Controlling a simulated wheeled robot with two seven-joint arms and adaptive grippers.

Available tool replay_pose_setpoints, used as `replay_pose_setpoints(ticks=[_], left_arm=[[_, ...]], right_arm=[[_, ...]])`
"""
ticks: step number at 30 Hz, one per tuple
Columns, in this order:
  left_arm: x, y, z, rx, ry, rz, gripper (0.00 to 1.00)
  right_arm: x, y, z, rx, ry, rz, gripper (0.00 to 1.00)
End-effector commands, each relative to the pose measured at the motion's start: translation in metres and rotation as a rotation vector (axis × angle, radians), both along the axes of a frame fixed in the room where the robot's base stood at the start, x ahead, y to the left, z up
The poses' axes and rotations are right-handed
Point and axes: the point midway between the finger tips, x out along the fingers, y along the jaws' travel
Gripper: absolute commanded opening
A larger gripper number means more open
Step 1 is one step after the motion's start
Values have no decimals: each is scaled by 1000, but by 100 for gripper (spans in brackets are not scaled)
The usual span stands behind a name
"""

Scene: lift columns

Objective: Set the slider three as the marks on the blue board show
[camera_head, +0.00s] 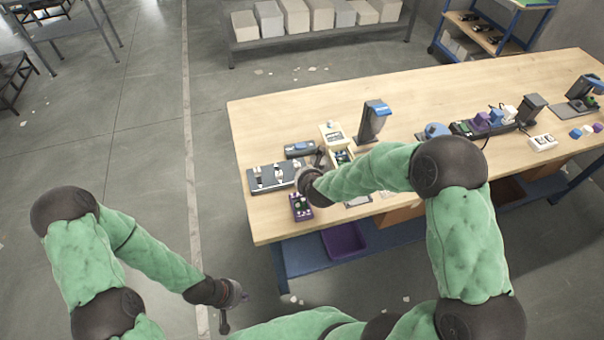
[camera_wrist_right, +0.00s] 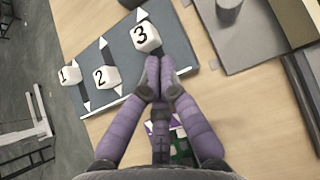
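The dark slider panel (camera_head: 262,187) lies at the table's near left corner. In the right wrist view, the panel (camera_wrist_right: 125,60) carries white blocks numbered 1 (camera_wrist_right: 69,75), 2 (camera_wrist_right: 106,77) and 3 (camera_wrist_right: 147,38), with white triangles along their tracks. Slider three is close to the triangle at its upper end. My right gripper (camera_wrist_right: 160,62) has its fingers together just below block 3, with no object visible between them; whether it touches the block is unclear. My left gripper (camera_head: 231,300) hangs off the table, its finger opening unclear. I cannot make out marks on a blue board.
A blue-topped stand (camera_head: 374,120) rises behind the panel. A purple box (camera_head: 300,207) with a green top sits by the near edge. A grey device (camera_head: 299,149) lies behind the panel. More devices stand at right; the middle back of the table is clear.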

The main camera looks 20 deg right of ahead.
Motion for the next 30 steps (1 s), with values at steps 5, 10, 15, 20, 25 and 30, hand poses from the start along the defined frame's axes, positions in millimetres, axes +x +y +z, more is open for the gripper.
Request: replay_pose_setpoints(ticks=[5,10,15,20,25,30], left_arm=[[0,0,0,0,0,0,0],[0,0,0,0,0,0,0],[0,0,-1,0,0,0,0],[0,0,-10,0,0,0,0],[0,0,-11,0,0,0,0],[0,0,-11,0,0,0,0]], right_arm=[[6,0,0,0,1,0,0],[6,0,0,0,1,0,0],[7,0,-1,0,0,0,0],[23,0,-2,0,-2,0,0],[30,0,-1,0,0,1,0],[31,0,1,-1,-1,1,0]])
